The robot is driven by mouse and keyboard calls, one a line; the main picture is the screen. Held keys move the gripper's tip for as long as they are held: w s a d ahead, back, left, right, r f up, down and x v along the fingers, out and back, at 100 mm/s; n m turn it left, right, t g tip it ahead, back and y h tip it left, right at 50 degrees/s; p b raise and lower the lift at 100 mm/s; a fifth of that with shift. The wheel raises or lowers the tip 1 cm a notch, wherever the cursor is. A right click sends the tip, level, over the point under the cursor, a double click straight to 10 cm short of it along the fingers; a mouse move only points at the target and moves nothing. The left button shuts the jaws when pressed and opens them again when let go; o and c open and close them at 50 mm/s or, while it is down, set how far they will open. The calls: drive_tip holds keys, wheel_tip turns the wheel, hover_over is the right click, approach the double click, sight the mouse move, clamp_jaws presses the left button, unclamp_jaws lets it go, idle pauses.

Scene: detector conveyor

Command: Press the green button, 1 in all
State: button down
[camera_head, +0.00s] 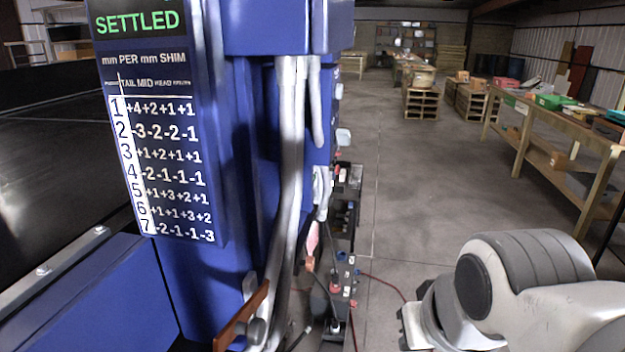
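I cannot make out a green button in this view. A blue machine housing (195,285) stands at the left and centre. Its panel (165,150) has a screen (137,22) reading "SETTLED" in green and a table headed "mm PER mm SHIM" with rows 1 to 7. Below and right of the housing, a dark unit (322,300) carries small red and white parts, too small to tell as buttons. My grey and white arm enters at the lower right, apart from the machine. My gripper's fingers do not show.
A black conveyor belt (60,140) runs along the left. Grey pipes (290,180) and an orange-brown lever (240,317) stick out from the housing. A red cable lies on the floor. Wooden workbenches (590,135) stand at right, pallets (421,103) farther back. The middle floor is clear.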

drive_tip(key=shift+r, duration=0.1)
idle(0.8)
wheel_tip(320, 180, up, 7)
drive_tip(key=p, duration=0.7)
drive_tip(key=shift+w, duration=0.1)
